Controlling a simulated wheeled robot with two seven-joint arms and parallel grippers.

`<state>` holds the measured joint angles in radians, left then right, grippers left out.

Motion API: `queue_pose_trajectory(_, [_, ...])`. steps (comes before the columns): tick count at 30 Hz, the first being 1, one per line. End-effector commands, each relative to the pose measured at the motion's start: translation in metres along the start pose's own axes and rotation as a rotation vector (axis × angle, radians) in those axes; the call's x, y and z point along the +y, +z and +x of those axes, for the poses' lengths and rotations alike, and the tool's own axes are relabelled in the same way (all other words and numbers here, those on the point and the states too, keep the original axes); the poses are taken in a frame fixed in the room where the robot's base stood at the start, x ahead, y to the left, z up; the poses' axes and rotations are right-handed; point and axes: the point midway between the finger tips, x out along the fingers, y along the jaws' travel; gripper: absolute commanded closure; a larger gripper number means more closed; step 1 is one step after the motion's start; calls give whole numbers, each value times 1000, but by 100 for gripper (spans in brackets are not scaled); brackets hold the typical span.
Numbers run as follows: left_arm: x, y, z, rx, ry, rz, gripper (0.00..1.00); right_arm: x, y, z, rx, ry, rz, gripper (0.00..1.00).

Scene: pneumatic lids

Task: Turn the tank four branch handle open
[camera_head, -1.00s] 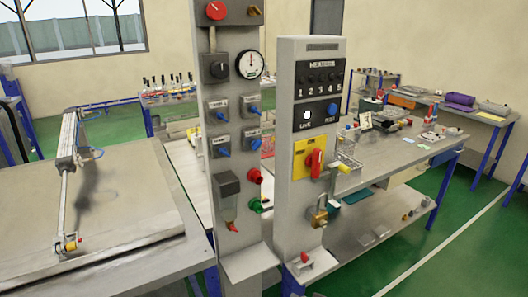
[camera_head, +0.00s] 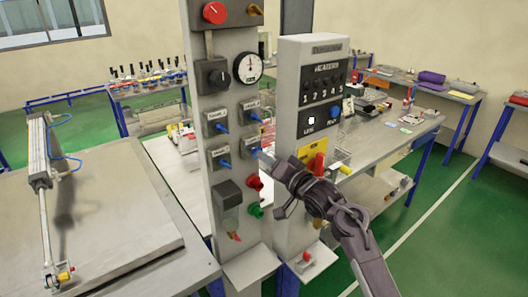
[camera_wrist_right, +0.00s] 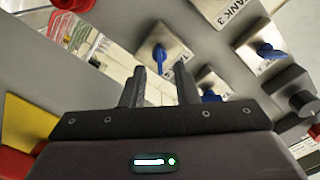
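The tank four branch valve (camera_head: 250,136) is the lower right of the grey-plated valves on the grey column. Its blue handle (camera_head: 255,152) slants down in the head view. In the right wrist view the blue handle (camera_wrist_right: 160,60) lies in line with the gap between my fingertips; I cannot tell the depth between them. My right gripper (camera_head: 266,158) comes in from the lower right, beside this valve. In the right wrist view the two dark fingers of the right gripper (camera_wrist_right: 159,76) stand apart with nothing between them. My left gripper is not in view.
The tank three valve (camera_head: 219,154) sits just left, with two more blue-handled valves above. A red button (camera_head: 254,182) and a green knob (camera_head: 255,211) stick out below. The measuring post (camera_head: 294,120) stands close on the right, with a yellow panel (camera_head: 314,151) and red handle.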

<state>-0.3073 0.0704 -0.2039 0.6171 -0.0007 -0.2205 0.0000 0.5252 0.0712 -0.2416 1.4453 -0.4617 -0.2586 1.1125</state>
Motion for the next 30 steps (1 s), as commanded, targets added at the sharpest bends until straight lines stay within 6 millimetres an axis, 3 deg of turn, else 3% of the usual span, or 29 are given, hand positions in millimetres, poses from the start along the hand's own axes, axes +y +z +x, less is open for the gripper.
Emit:
queue_pose_trajectory(6, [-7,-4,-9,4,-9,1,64,0,-1,20,0,1,1,73])
queue_pose_trajectory(16, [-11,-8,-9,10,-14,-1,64,1,0,23,1,1,0,73])
queue_pose_trajectory(23, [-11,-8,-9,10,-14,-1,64,1,0,23,1,1,0,100])
queue_pose_trajectory(30, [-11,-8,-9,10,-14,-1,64,1,0,23,0,2,-2,100])
